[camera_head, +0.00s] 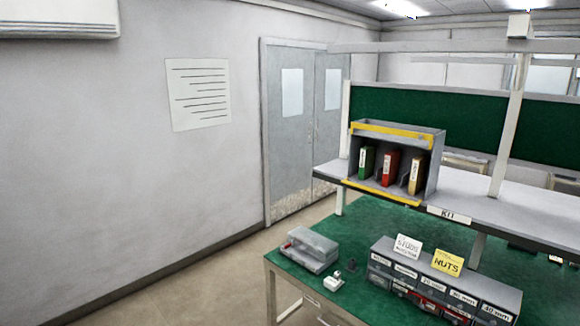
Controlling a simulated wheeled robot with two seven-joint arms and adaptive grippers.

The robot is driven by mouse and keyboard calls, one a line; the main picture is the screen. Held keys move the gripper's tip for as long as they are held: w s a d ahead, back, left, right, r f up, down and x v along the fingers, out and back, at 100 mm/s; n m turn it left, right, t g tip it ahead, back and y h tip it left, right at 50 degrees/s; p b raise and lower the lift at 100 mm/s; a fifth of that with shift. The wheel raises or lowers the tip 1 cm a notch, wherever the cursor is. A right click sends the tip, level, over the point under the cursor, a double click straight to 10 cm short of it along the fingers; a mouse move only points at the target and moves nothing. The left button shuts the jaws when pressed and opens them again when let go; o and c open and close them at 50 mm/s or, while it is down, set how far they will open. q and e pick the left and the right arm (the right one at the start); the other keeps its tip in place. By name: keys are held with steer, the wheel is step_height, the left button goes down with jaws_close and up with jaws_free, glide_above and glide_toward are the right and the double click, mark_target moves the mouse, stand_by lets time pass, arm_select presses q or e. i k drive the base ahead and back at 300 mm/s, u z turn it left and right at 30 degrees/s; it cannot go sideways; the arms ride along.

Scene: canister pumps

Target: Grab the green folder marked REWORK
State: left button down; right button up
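A green folder (367,162) stands upright in a grey open-front holder (432,165) with yellow edges. It is the leftmost of three folders there. It has a white spine label whose text is too small to read. A red folder (389,169) stands to its right, and a tan or yellow folder (415,175) stands at the far right of the holder. The holder sits on the raised shelf (470,200) above the bench. Neither of my grippers shows in the head view.
The green-topped bench (365,240) carries a grey case (312,250), a small white item (333,283) and a labelled drawer bin (440,285) with "NUTS" and studs cards. A shelf post (508,120) rises right of the holder. Floor is clear at left, before a double door (300,120).

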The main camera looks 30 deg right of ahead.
mark_target(367, 163)
steer(key=u, duration=0.55)
steer(key=i, duration=2.15)
steer(key=z, duration=0.15)
steer(key=i, duration=1.95)
steer(key=z, duration=0.55)
steer(key=i, duration=1.45)
steer(key=z, duration=1.55)
steer(key=i, duration=0.9)
steer(key=z, duration=1.05)
